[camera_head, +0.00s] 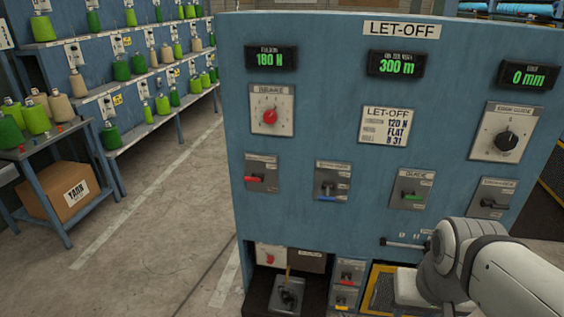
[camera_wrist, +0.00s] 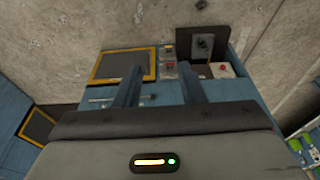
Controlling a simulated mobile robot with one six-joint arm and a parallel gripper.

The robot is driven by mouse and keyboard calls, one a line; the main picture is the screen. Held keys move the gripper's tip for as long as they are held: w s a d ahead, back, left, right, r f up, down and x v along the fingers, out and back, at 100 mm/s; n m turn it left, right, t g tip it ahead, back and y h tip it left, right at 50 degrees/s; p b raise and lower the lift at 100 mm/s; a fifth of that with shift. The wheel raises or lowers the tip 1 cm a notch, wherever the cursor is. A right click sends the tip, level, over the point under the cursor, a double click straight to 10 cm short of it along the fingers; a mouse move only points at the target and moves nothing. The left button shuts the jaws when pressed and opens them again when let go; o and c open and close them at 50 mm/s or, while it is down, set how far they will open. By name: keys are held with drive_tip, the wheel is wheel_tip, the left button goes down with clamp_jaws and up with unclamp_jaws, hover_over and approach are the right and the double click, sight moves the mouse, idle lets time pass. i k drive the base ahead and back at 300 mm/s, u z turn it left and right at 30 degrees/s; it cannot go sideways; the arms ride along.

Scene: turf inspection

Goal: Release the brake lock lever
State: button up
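The blue let-off panel (camera_head: 340,150) carries a row of levers on grey plates. From left they are a red-handled lever (camera_head: 262,178), a blue-handled lever (camera_head: 328,197), a green-handled lever (camera_head: 412,196) and a dark-handled lever (camera_head: 493,204). Their small labels are too blurred to tell which is the brake lock. Another lever unit (camera_head: 288,292) with a thin upright handle sits in the low recess. In the wrist view my gripper (camera_wrist: 159,72) is open, its two dark fingers apart with nothing between them. In the head view its fingertips cannot be made out.
A red knob (camera_head: 270,117) and a large dark rotary knob (camera_head: 506,140) are higher on the panel. A horizontal bar handle (camera_head: 405,243) sticks out below the levers. A yellow-framed mesh (camera_head: 378,288) is underneath. Yarn racks (camera_head: 130,70) and a cart (camera_head: 55,150) stand left; floor between is clear.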

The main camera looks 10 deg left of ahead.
sight(255, 179)
drive_tip(key=k, duration=1.35)
drive_tip(key=u, duration=0.45)
drive_tip(key=i, duration=0.75)
drive_tip(key=u, duration=0.5)
drive_tip(key=i, duration=1.75)
drive_tip(key=z, duration=0.75)
drive_tip(key=k, duration=0.95)
drive_tip(key=z, duration=0.2)
drive_tip(key=i, duration=0.4)
